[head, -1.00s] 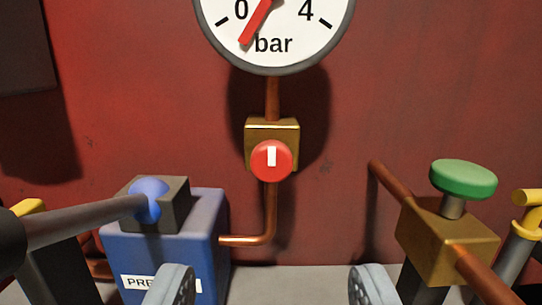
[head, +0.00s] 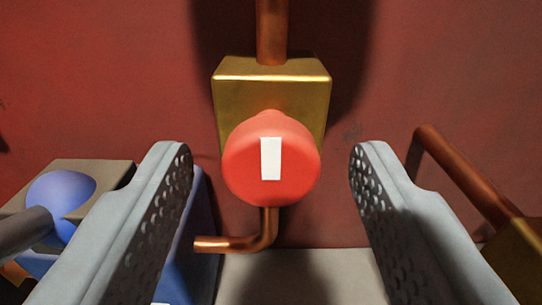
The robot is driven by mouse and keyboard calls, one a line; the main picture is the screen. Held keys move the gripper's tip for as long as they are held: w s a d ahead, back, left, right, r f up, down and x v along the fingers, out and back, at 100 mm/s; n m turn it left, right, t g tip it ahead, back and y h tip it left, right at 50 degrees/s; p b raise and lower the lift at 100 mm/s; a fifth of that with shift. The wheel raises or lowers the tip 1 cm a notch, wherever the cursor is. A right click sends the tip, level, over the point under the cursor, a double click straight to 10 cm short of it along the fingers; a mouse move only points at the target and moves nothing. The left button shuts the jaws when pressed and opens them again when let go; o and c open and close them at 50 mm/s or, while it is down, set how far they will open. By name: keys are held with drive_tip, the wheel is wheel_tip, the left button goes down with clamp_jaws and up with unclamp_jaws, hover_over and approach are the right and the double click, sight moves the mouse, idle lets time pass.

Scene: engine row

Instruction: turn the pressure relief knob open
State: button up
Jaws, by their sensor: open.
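The red pressure relief knob (head: 245,165) faces me in the middle of the head view. Its white mark (head: 271,158) stands upright. The knob sits on a brass block (head: 270,90) fixed on a copper pipe (head: 272,30) against the red wall. My gripper (head: 271,155) is open, with one grey finger on each side of the knob. There is a clear gap between each finger and the knob in the picture. I cannot tell whether the fingertips reach as far as the knob in depth. The gauge is out of view.
At left, behind my finger, is a blue box (head: 203,240) with a blue ball (head: 62,195) and a grey lever (head: 22,230). At right a copper pipe (head: 465,175) runs to a brass block (head: 522,255). Grey surface lies below the knob.

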drive_tip(key=c, duration=1)
drive_tip(key=shift+n, duration=0.3)
drive_tip(key=n, duration=0.4)
drive_tip(key=shift+n, duration=0.3)
drive_tip(key=n, duration=0.4)
drive_tip(key=shift+n, duration=0.4)
drive_tip(key=o, duration=1)
